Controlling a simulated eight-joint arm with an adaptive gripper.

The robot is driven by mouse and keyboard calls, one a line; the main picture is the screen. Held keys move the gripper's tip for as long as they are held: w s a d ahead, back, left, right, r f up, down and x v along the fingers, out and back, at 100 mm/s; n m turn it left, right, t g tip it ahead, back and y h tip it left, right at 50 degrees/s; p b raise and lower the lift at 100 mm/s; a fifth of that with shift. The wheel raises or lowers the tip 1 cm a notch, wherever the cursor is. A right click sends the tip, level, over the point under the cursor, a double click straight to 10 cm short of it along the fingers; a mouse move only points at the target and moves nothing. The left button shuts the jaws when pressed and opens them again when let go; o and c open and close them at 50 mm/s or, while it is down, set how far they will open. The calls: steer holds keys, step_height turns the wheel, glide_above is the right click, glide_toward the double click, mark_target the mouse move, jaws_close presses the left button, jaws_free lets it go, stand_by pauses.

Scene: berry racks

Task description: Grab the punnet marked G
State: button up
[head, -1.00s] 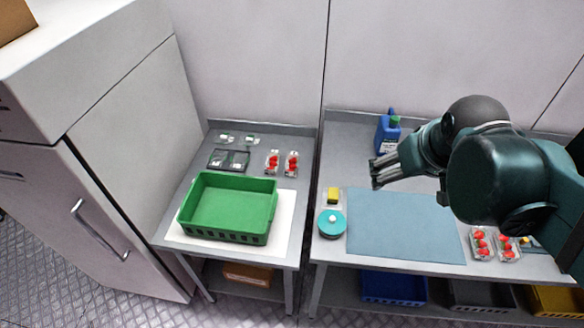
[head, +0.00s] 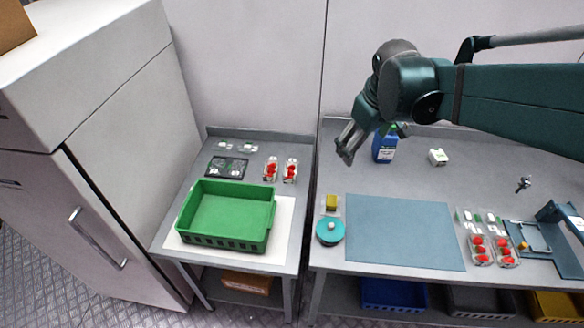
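Small clear punnets of red berries stand in two pairs. On the left table, one left punnet (head: 270,169) and one right punnet (head: 290,170) stand behind the green crate. On the right table, two more, a left one (head: 480,249) and a right one (head: 504,251), stand right of the blue mat. No letter G is readable on any of them at this size. My gripper (head: 346,153) hangs above the back left of the right table, pointing down, apart from all punnets. It appears empty; its finger gap is too small to judge.
An empty green crate (head: 228,243) stands on a white sheet on the left table, with a dark tray (head: 226,167) behind. A blue bottle (head: 384,148) stands close to my gripper. A teal round container (head: 330,231) and yellow sponge (head: 331,202) lie beside the clear blue mat (head: 400,235).

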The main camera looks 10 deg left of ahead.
steer(key=w+a+f+n+g, duration=0.1)
steer(key=w+a+f+n, duration=0.2)
steer(key=w+a+f, duration=0.35)
steer(key=n+g+h, duration=0.2)
steer(key=n+g, duration=0.1)
steer(key=n, duration=0.4)
glide_above(291, 172)
steer(key=f, duration=2)
steer(key=shift+a, duration=0.4)
steer(key=shift+w+a+f, duration=0.1)
steer(key=shift+a+f, duration=0.15)
steer(key=shift+f, duration=0.1)
steer(key=shift+d+f, duration=0.2)
steer(key=shift+f, duration=1.1)
steer(key=shift+d+f, duration=0.15)
steer(key=shift+f, duration=1.15)
steer(key=shift+d+f, duration=0.15)
steer(key=shift+f, duration=1.1)
